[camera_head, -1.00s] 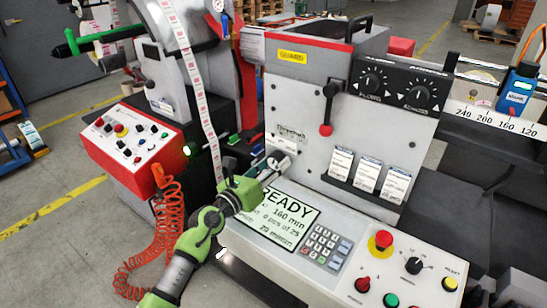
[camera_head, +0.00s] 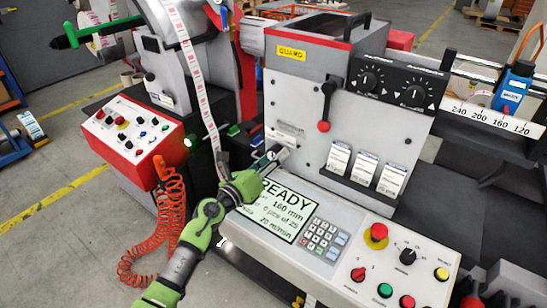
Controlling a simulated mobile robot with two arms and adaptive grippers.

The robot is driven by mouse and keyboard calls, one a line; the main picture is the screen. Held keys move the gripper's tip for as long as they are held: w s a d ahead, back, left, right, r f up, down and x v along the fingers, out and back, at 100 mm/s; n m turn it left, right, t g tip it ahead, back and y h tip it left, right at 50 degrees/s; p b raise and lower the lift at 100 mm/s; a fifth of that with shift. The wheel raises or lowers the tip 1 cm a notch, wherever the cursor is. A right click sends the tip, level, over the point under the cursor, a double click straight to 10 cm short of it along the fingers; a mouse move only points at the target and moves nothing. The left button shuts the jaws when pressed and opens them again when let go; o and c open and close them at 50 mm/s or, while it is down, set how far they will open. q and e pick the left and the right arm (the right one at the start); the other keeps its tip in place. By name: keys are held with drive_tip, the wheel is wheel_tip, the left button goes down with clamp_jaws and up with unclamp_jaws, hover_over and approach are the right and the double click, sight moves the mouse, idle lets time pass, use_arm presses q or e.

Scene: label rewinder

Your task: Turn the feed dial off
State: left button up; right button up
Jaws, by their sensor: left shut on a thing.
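My left gripper (camera_head: 275,156) reaches in from the lower left with its fingertips against the grey front panel (camera_head: 303,110). It is shut on a small part under a label plate, which seems to be the feed dial. The fingers hide most of this part, so its pointer and setting cannot be read. A black selector knob (camera_head: 408,257) stands on the lower control panel, away from the gripper. Two large black knobs sit on the upper black box, a left one (camera_head: 369,80) and a right one (camera_head: 414,95). My right gripper is not in view.
A lit READY screen (camera_head: 283,208) and keypad (camera_head: 324,238) lie just below the gripper. A red-knobbed lever (camera_head: 325,115) hangs above right. A red emergency button (camera_head: 376,236) is at right. The label web (camera_head: 200,90) runs close to the left, beside a red control box (camera_head: 130,130).

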use_arm(q)
drive_tip(key=o, duration=1.1)
drive_tip(key=shift+s+a, duration=0.1)
drive_tip(key=v, duration=1.1)
drive_tip(key=shift+s+a, duration=0.2)
drive_tip(key=shift+s, duration=0.15)
